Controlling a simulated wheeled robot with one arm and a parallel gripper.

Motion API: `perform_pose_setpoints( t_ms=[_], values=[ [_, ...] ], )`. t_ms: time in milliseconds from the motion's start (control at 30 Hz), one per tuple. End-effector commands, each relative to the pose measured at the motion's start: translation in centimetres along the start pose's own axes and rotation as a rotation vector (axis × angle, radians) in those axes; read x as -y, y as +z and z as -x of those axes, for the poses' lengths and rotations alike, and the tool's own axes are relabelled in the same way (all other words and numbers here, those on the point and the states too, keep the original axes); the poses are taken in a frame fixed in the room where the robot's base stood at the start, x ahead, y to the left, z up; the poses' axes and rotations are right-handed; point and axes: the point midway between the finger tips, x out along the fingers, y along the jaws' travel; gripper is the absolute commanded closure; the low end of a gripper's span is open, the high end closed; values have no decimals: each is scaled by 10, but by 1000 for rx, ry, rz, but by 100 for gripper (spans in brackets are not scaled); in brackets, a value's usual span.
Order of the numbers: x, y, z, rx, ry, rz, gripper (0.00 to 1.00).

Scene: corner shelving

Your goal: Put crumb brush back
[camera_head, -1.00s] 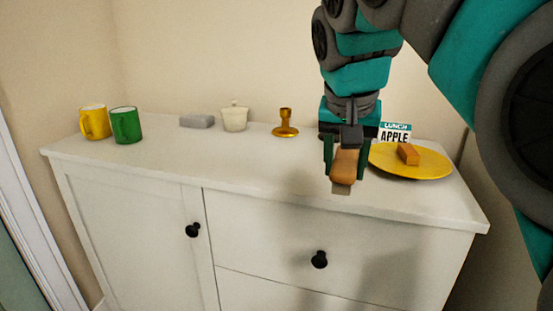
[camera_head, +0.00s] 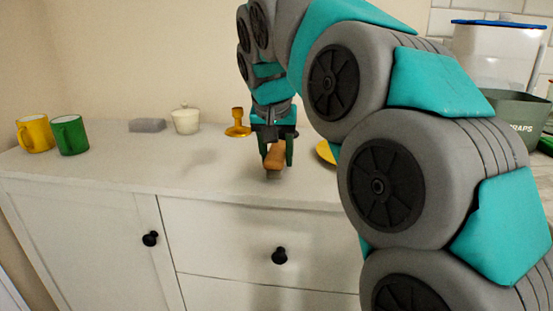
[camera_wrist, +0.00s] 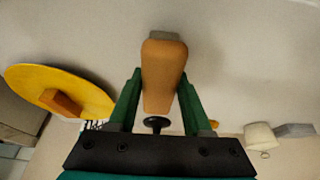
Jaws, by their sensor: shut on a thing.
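My gripper (camera_head: 276,152) is shut on the crumb brush (camera_head: 274,160), a tan-orange block-like handle with a grey end. The brush is held above the white cabinet top, near the front edge in the head view. In the wrist view the brush (camera_wrist: 163,75) sits between the two green fingers of the gripper (camera_wrist: 160,80), its grey end pointing away from the palm. I cannot tell its exact height above the surface.
The white cabinet top (camera_head: 215,180) holds a yellow mug (camera_head: 35,134), a green mug (camera_head: 70,136), a grey block (camera_head: 147,125), a lidded cream pot (camera_head: 186,120) and a gold stand (camera_head: 238,123). A yellow plate (camera_wrist: 85,85) bears an orange-brown block (camera_wrist: 61,102). A dark green bin (camera_head: 515,115) stands right.

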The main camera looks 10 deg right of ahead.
Motion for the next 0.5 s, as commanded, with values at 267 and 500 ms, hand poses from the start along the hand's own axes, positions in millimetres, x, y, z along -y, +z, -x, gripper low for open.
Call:
perform_pose_setpoints(
  t_ms=[267, 500],
  values=[
    [0, 4, -11, -2, -2, 0, 100],
    [0, 6, -14, -1, -1, 0, 100]
  ],
)
